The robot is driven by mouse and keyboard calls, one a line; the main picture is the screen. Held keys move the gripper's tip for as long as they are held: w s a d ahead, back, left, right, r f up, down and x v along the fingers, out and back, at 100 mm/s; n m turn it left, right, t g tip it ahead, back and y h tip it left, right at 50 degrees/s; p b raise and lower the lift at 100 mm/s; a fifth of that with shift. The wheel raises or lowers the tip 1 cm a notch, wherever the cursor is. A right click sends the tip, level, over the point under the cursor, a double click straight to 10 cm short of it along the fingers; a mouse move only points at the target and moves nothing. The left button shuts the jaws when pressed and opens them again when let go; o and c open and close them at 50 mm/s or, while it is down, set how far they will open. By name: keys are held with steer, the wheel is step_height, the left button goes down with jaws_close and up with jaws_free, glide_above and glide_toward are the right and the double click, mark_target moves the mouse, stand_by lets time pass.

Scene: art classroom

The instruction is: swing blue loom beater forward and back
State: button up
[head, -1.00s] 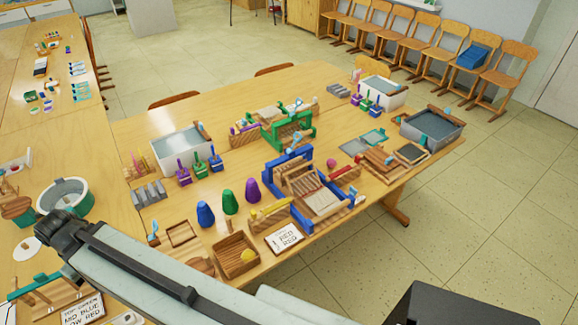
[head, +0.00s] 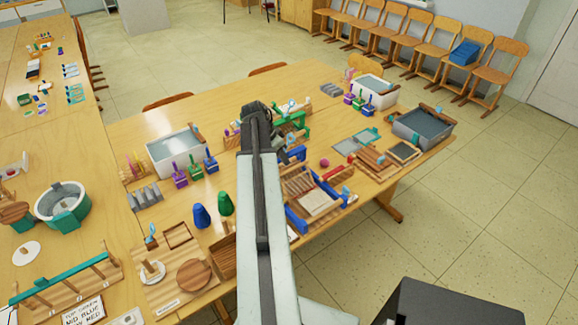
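The blue loom (head: 298,221) stands on the near part of the wooden table, with a pale woven piece (head: 316,202) at its front. My arm covers its left side and the upper back, so I cannot make out the beater clearly or tell its tilt. My arm reaches up across the middle of the view and bends at its top. The dark end of my arm, with my gripper (head: 293,153), is by the back of the blue loom, between it and the green loom (head: 304,119). The fingers are too small and dark to read, and I cannot tell whether they touch the loom.
Wooden trays (head: 368,167) and a grey bin (head: 424,128) are to the right. A white bin (head: 171,152) is at the left.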

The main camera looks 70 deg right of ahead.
mark_target(289, 170)
steer(key=b+x, duration=0.7)
steer(key=x, duration=0.1)
steer(key=shift+a, duration=0.1)
steer(key=shift+r, duration=0.1)
jaws_close()
stand_by(1.1)
